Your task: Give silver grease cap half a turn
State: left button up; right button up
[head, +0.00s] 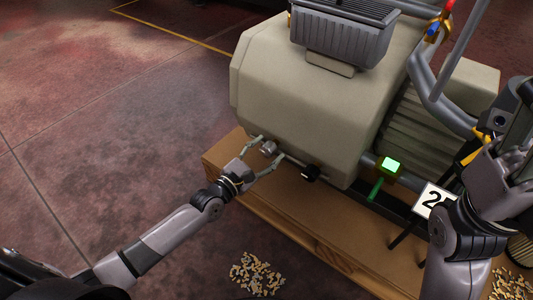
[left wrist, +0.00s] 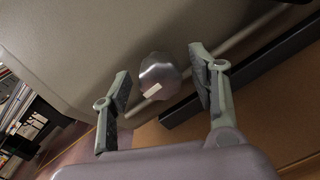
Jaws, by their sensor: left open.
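The silver grease cap (head: 268,147) sits low on the front face of the beige machine housing (head: 300,100). In the left wrist view the cap (left wrist: 158,72) is a rounded silver knob with a pale rectangular mark on its lower edge. My left gripper (head: 270,147) is open, with its fingers on either side of the cap. In the left wrist view the fingers (left wrist: 160,85) stand apart from the cap, with a gap on both sides.
A green-lit gauge (head: 391,164), a green handle (head: 375,189) and a number sign (head: 432,201) are farther right. The machine stands on a wooden base (head: 300,222). Loose chips (head: 257,274) lie on the floor.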

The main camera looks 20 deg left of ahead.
pick_arm(q)
jog(key=shift+w+d, duration=0.1)
jog(key=shift+w, duration=0.15)
jog(key=shift+c, duration=0.5)
jog(key=c, duration=1.1)
